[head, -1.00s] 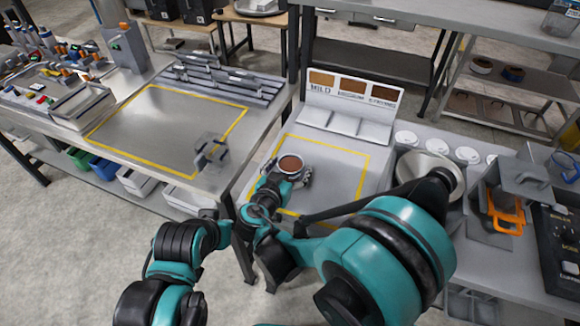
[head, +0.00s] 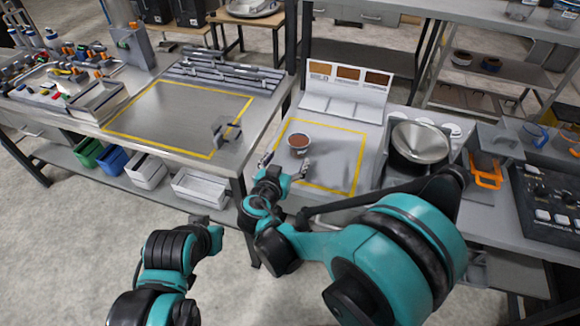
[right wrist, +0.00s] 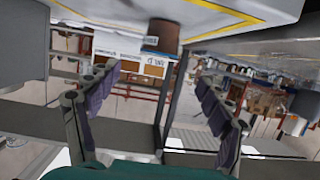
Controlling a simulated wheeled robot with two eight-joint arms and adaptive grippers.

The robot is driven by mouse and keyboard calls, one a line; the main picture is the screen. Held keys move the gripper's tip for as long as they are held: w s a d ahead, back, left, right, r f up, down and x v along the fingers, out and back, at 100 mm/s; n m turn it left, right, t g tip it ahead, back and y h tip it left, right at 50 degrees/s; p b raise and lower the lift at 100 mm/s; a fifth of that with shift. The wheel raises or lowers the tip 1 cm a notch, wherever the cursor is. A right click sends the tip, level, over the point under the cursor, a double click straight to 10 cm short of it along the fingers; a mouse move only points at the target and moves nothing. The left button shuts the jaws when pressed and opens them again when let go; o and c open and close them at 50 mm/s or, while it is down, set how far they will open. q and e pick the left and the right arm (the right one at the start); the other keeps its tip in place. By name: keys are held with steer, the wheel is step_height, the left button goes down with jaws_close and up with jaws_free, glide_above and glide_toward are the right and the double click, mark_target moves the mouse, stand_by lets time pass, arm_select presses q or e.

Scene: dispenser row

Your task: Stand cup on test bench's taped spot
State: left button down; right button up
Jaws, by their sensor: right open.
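The cup (head: 299,145), with a pale rim and brown contents, stands upright on a grey bench top (head: 345,150). It is inside the yellow tape outline (head: 330,188), towards its left side. My right gripper (head: 284,165) is open and empty, just in front of the cup, with its fingers spread and apart from it. The right wrist view is upside down; the cup (right wrist: 162,36) shows beyond the open fingers (right wrist: 160,95), under the bench edge with yellow tape. My left gripper (head: 205,224) is low at the left, and its jaws are not clear.
A board with brown colour cards (head: 347,78) stands behind the cup. A steel bowl (head: 418,146) and an orange-handled holder (head: 487,172) are to the right. A second bench (head: 175,115) at left has its own yellow outline and a small grey clamp (head: 226,130).

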steer(key=shift+s, duration=0.15)
steer(key=s+d+g, duration=0.1)
steer(key=d, duration=0.2)
steer(key=s+d+g, duration=0.1)
steer(key=d, duration=0.3)
steer(key=s+d+r+g, duration=0.1)
steer(key=d, duration=0.2)
steer(key=shift+s+d+r+n, duration=0.1)
steer(key=shift+s+d+n, duration=0.1)
steer(key=shift+s+n, duration=0.1)
steer(key=s+d+n+g+y, duration=0.1)
steer(key=s+d, duration=0.2)
steer(key=s, duration=0.3)
steer(key=s+d+g+y, duration=0.1)
steer(key=s+d, duration=0.2)
steer(key=s, duration=0.3)
steer(key=s+d+f+n+g+y, duration=0.1)
steer(key=s+d+y, duration=0.1)
steer(key=s, duration=0.5)
steer(key=shift+d+n+g, duration=0.3)
steer(key=shift+d+g, duration=0.1)
steer(key=shift+d, duration=0.05)
steer(key=shift+s, duration=0.1)
